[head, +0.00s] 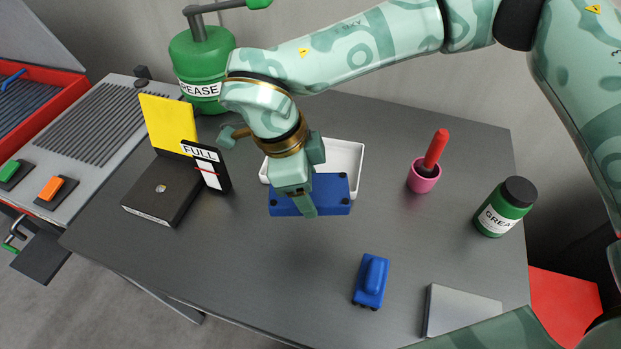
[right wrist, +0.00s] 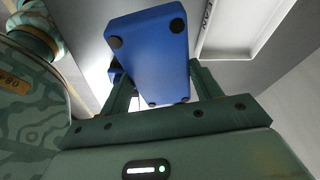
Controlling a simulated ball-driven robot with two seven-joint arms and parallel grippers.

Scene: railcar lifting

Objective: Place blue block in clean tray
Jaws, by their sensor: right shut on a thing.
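The blue block (head: 335,188) is held in my right gripper (head: 308,200), which is shut on it in the head view. The block appears above the table, in front of the white tray, and covers part of the tray's near side. In the right wrist view the blue block (right wrist: 150,45) lies between the fingers, with dark round spots on its face. The white tray (head: 352,150) stands on the table and looks empty where it shows. Its edge (right wrist: 240,52) also shows at the upper right of the right wrist view, apart from the block. My left gripper is out of view.
A black box (head: 160,192) with a yellow panel and a "FULL" sign (head: 205,160) stands left of the tray. A pink cup (head: 423,178) with a red handle, a green jar (head: 497,215), a small blue vehicle (head: 371,278) and a grey plate (head: 460,308) are right of and nearer than it.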

